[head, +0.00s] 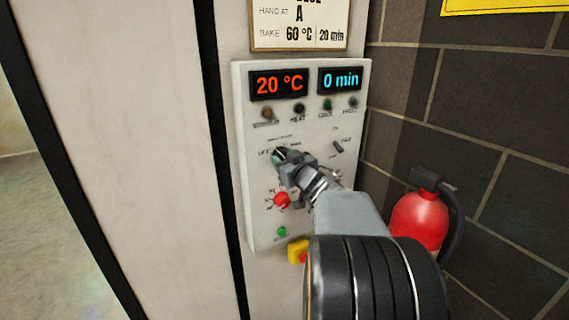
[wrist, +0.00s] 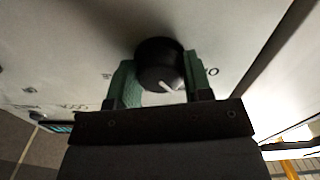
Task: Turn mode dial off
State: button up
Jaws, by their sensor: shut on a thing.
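The mode dial (wrist: 160,62) is a round black knob with a white pointer line, on a pale control panel (head: 250,190). In the wrist view it sits between the two green fingers of my gripper (wrist: 160,82), which are shut on its sides. The white line slants toward the lower right of that picture.
Above are a red display (head: 278,84) reading 20 °C and a blue display (head: 339,79) reading 0 min, with several small lamps below. A red knob (head: 282,201), a green button (head: 282,231) and a small switch (head: 338,147) are nearby. A fire extinguisher (head: 420,220) stands right.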

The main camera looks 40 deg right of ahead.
jog(key=shift+d+n+b, duration=0.1)
jog(key=shift+n+b, duration=1.7)
jog(key=shift+n, duration=1.7)
jog(key=o, duration=0.9)
jog(key=shift+o, duration=0.2)
jog(key=s+a, duration=0.2)
jog(key=s, duration=1.1)
jog(key=shift+s+b, duration=0.35)
jog(key=shift+b, duration=0.05)
